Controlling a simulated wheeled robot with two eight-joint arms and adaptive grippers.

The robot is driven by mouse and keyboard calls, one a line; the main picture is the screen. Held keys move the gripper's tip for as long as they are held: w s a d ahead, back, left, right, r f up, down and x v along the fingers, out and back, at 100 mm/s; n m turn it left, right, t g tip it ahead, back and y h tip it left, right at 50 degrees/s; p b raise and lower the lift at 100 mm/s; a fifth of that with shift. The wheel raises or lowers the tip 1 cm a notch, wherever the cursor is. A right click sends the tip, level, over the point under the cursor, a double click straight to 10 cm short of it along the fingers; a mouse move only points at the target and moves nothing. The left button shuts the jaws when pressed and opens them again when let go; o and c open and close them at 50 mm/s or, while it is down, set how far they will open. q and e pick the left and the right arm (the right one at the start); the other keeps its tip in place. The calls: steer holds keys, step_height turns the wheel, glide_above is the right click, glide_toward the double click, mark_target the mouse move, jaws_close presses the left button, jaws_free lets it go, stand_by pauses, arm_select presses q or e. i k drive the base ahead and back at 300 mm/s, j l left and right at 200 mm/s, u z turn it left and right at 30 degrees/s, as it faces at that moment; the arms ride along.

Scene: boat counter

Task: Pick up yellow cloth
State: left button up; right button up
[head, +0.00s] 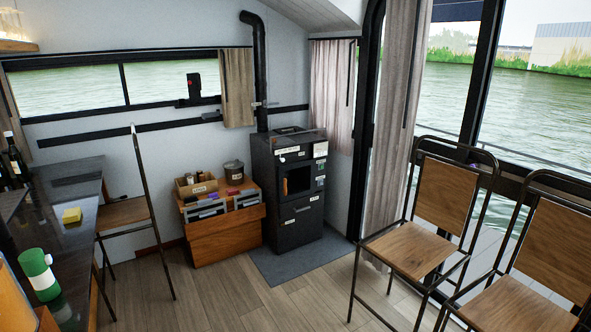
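A small yellow block-like item (71,215), likely the yellow cloth, lies on the dark glossy counter (62,249) at the left of the head view. It is small in the picture, so its folds cannot be made out. Neither of my grippers shows in the head view.
A green and white container (39,273) and dark bottles (17,160) stand on the counter. A folding chair (125,212) is beside it. A black stove (291,190) and a wooden chest (212,235) stand at the back. Bar chairs (411,249) stand right. The middle floor (215,298) is clear.

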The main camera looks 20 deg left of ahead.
mark_target(73, 215)
steer(key=i+j+u, duration=0.15)
steer(key=i+u, duration=0.25)
steer(key=i, duration=0.2)
steer(key=i+u, duration=0.45)
steer(key=i, duration=0.2)
steer(key=i+l+u, duration=0.4)
steer(key=i, duration=0.15)
steer(key=i+j, duration=0.05)
